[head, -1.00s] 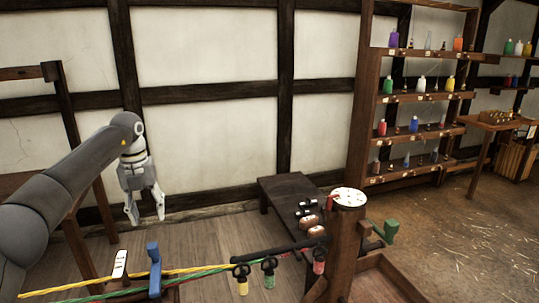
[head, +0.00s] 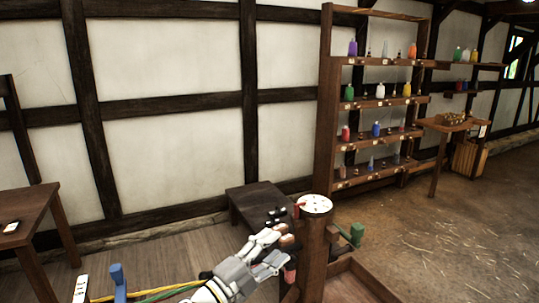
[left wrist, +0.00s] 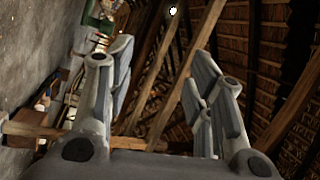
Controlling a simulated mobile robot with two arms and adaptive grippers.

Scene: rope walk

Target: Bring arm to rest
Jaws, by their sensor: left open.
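My left gripper (head: 277,250) is low in the middle of the head view, pointing right and slightly up, just left of the wooden post (head: 317,240). In the left wrist view the same gripper (left wrist: 158,65) has its fingers spread wide apart with nothing between them; roof beams and thatch lie beyond. Whether it touches the post or the small items behind it, I cannot tell. It hides part of the ropes and hanging bobbins. My right gripper is not in view.
The post has a round white top (head: 315,205). A low dark bench (head: 255,200) stands behind it by the wall. A shelf (head: 327,120) with coloured bottles is farther back. Yellow and green ropes (head: 165,292) run at the bottom edge. Open floor lies at right.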

